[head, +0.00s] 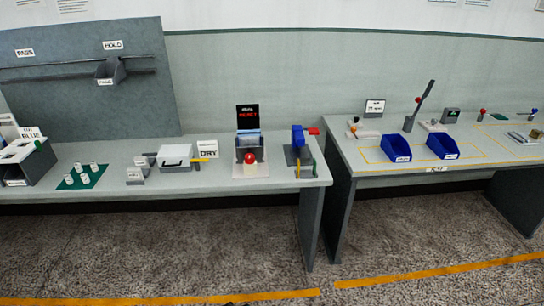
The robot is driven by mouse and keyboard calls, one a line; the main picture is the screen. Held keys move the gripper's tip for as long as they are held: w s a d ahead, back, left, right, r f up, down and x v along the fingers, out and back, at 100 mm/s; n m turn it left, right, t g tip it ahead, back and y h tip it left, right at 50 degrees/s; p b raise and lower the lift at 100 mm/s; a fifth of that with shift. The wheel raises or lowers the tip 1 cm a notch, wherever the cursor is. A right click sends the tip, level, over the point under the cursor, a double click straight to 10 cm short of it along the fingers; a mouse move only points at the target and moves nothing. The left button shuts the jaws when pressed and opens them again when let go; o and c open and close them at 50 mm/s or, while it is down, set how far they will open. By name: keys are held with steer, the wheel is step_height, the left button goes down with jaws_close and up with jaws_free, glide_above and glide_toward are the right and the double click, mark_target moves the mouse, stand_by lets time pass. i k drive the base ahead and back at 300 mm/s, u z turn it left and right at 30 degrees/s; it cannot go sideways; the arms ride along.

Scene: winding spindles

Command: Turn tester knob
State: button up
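No part of my gripper shows in the head view. I cannot tell for sure which device is the tester. On the left bench, a unit with a dark display (248,116) with red text has a red round knob or button (249,157) at its front.
The left bench (120,190) also holds a blue device with a red handle (298,138), a white box (175,157) and white cylinders on a green mat (97,182). Two blue bins (388,149) sit on the right bench (360,158). A narrow gap separates the benches; the floor (400,240) in front is clear.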

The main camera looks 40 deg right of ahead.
mark_target(249, 158)
steer(key=z, duration=0.8)
steer(key=k, duration=0.95)
steer(key=u, duration=0.05)
steer(key=i, duration=0.7)
steer(key=z, duration=0.05)
